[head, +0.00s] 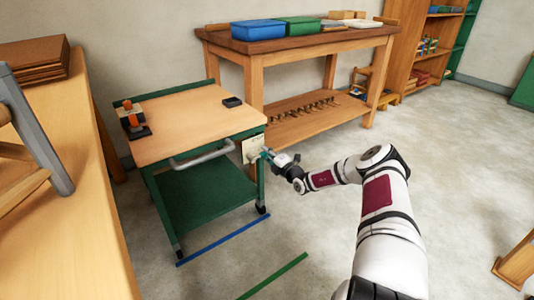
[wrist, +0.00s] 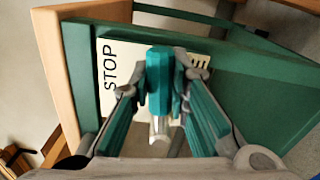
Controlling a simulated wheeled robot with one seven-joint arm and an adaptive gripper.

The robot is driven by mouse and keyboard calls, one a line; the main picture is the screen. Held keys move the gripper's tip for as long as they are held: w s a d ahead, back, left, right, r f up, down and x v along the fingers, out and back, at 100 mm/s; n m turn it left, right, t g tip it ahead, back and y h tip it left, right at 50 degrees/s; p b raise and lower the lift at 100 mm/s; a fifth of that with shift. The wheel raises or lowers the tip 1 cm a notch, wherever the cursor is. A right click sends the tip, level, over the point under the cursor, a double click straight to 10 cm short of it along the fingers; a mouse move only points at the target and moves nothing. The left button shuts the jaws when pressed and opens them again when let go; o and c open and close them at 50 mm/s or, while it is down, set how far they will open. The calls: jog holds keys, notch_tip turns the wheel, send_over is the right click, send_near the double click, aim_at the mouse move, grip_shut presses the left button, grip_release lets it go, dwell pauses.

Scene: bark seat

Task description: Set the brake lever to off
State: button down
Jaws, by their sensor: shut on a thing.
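A green cart (head: 205,180) with a wooden top (head: 195,120) stands left of centre in the head view. A pale plate (head: 252,148) is fixed to its right side. In the wrist view the plate (wrist: 108,50) reads STOP near the wooden top, with another word at its other end mostly hidden. The brake lever (wrist: 160,80) stands out from the plate between these words; its exact angle is hard to judge. My gripper (head: 268,156) is at the plate, its fingers closed around the lever, also seen in the wrist view (wrist: 160,105). The fingers cover parts of both.
A workbench (head: 300,40) with blue and green bins stands behind the cart. Orange-knobbed items (head: 132,115) and a small dark box (head: 232,102) lie on the cart top. A wooden table (head: 70,180) is at left. Floor to the right is mostly clear.

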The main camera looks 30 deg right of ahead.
jog(key=shift+f, duration=0.1)
jog(key=c, duration=1.5)
grip_release()
jog(key=s, duration=1.2)
jog(key=shift+d, duration=0.2)
